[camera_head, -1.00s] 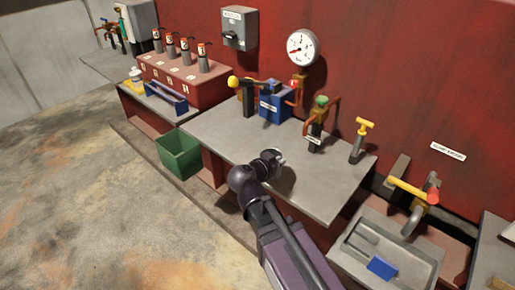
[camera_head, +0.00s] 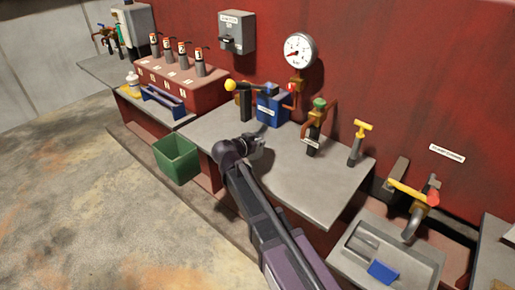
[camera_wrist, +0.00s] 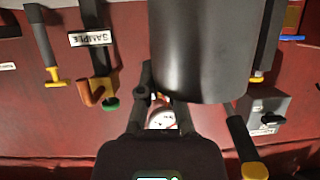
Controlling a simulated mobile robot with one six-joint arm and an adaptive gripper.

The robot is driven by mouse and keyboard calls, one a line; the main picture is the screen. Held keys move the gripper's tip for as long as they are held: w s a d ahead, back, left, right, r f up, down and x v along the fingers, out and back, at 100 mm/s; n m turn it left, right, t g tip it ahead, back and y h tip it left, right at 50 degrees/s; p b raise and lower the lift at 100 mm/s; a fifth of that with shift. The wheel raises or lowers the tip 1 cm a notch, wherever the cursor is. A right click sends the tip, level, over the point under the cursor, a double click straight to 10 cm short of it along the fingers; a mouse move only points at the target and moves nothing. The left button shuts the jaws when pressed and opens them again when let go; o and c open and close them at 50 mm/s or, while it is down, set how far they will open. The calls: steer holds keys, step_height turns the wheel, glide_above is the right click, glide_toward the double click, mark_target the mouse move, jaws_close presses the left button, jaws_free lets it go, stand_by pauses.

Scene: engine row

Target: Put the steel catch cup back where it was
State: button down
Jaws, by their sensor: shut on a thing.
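My gripper (camera_head: 256,143) is over the left part of the grey bench, in front of the blue valve block. In the wrist view my gripper (camera_wrist: 163,105) is shut on the steel catch cup (camera_wrist: 203,50), a large, plain dark grey cylinder that fills the upper middle. The fingers are partly hidden, so the exact grip on the cup does not show. In the head view the cup is too small and covered to make out clearly. The sample valve (camera_head: 318,118), brown with a green knob, stands right of my gripper, apart from it; its SAMPLE label (camera_wrist: 90,38) shows upside down in the wrist view.
The grey bench top (camera_head: 310,180) is clear at front and right. The blue valve block (camera_head: 273,107), gauge (camera_head: 300,50) and yellow-handled valve (camera_head: 358,143) line its back. A green bin (camera_head: 176,158) stands on the floor left. A sink tray (camera_head: 410,260) is at right.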

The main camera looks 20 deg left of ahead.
steer(key=shift+w+a, duration=0.15)
steer(key=shift+w+a, duration=0.3)
steer(key=shift+w+a+f+b, duration=0.15)
steer(key=shift+w+f+b, duration=0.1)
steer(key=shift+f+b, duration=1.6)
steer(key=shift+f, duration=0.1)
steer(key=c, duration=0.8)
jaws_free()
